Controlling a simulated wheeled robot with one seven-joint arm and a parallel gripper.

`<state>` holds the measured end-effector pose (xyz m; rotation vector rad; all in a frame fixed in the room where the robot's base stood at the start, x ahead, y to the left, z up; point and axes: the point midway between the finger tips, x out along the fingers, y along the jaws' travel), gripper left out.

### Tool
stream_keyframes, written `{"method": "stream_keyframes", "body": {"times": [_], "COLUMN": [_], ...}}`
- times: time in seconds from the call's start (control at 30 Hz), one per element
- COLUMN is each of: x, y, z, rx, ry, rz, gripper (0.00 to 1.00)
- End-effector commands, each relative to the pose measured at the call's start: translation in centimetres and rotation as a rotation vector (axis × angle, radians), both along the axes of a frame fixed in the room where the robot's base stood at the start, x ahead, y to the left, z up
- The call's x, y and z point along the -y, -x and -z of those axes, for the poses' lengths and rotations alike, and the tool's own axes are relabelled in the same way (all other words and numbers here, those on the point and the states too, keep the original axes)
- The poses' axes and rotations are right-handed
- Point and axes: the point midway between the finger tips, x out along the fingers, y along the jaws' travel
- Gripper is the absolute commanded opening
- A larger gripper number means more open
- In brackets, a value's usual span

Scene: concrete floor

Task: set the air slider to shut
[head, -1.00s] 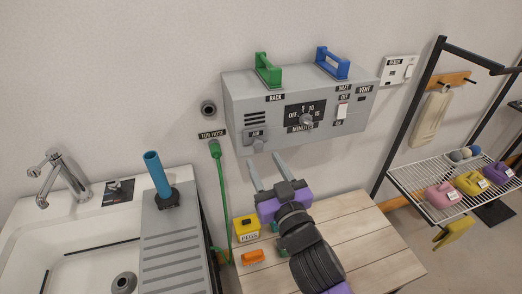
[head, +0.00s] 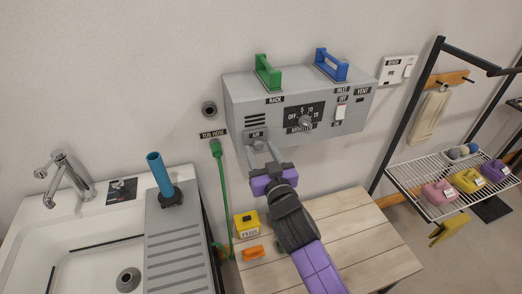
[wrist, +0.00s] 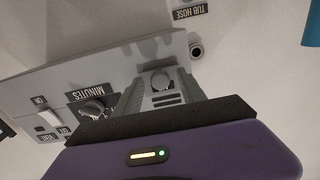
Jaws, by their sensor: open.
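The air slider (head: 258,146) is a small grey knob under the AIR label at the lower left of the grey control box (head: 350,122). In the wrist view, which is upside down, the slider knob (wrist: 160,80) shows as a rounded grey piece near the vent slots. My gripper (head: 262,148) is open, with its two pale fingers reaching up to the box's lower left. In the wrist view the fingers stand on either side of the knob, with a gap visible. Whether either finger touches it I cannot tell. The fingers partly hide the slider in the head view.
The box carries a minutes dial (head: 305,121), a white switch (head: 340,112), and green (head: 268,72) and blue (head: 331,65) handles on top. A green hose (head: 222,190) hangs left of my arm. A wooden table (head: 365,235) with a yellow pegs box (head: 247,223) lies below.

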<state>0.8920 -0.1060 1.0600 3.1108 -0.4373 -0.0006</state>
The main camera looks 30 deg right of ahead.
Motion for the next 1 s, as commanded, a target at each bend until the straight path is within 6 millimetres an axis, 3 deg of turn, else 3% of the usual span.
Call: {"method": "stream_keyframes", "body": {"times": [0.1, 0.3, 0.37, 1.0], "x": [0.00, 0.00, -0.01, -0.03], "y": [0.02, 0.03, 0.03, 0.04], "z": [0.01, 0.00, 0.00, 0.00], "rx": [0.000, 0.000, 0.000, 0.000], "ry": [0.000, 0.000, 0.000, 0.000], "rz": [0.000, 0.000, 0.000, 0.000], "gripper": [0.48, 0.08, 0.00, 0.00]}}
